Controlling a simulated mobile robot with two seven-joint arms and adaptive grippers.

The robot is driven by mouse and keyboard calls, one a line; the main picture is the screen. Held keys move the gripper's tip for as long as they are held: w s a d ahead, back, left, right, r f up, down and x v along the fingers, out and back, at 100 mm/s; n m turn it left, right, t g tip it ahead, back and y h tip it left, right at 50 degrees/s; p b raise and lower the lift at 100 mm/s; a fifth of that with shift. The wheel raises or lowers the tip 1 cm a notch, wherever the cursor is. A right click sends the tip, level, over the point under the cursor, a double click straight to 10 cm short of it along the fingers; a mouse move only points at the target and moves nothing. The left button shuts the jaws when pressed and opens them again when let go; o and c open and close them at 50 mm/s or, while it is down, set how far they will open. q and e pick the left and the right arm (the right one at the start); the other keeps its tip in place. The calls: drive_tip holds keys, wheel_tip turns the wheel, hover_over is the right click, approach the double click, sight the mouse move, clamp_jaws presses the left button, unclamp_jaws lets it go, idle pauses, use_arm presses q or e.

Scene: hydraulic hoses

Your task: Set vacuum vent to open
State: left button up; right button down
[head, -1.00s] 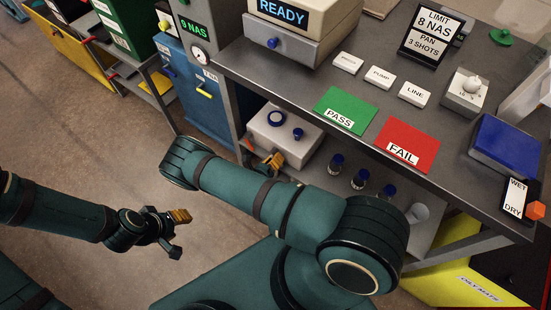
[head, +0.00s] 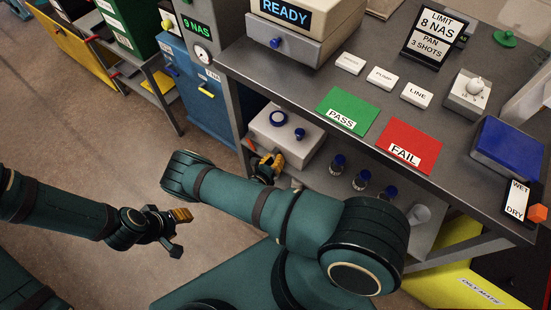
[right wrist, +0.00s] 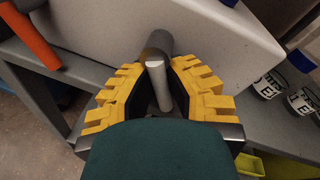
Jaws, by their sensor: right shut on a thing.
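A white box (head: 300,142) with blue round caps on top stands on the shelf under the bench. In the right wrist view its pale wall (right wrist: 215,38) carries a short grey metal stub (right wrist: 159,75). My right gripper (head: 267,166) is at the box's front left. In the right wrist view its yellow-padded fingers (right wrist: 157,78) are shut around the stub. An orange-red bar (right wrist: 36,35) shows left of the fingers; I cannot tell whether it belongs to the vent. No open or shut marking is readable. My left gripper (head: 177,232) is open and empty over the floor.
Blue-capped jars (head: 361,180) stand on the shelf right of the box. The bench leg (head: 236,120) and a blue cabinet (head: 190,90) are left of it. The bench top holds a green PASS card (head: 347,107) and a red FAIL card (head: 410,142).

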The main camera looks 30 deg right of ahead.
drive_tip(key=shift+w+a, duration=0.15)
drive_tip(key=c, duration=1)
unclamp_jaws()
drive_tip(key=v, duration=0.7)
drive_tip(key=shift+s+a+r, duration=0.1)
drive_tip(key=shift+s+a, duration=0.05)
drive_tip(key=shift+s, duration=0.05)
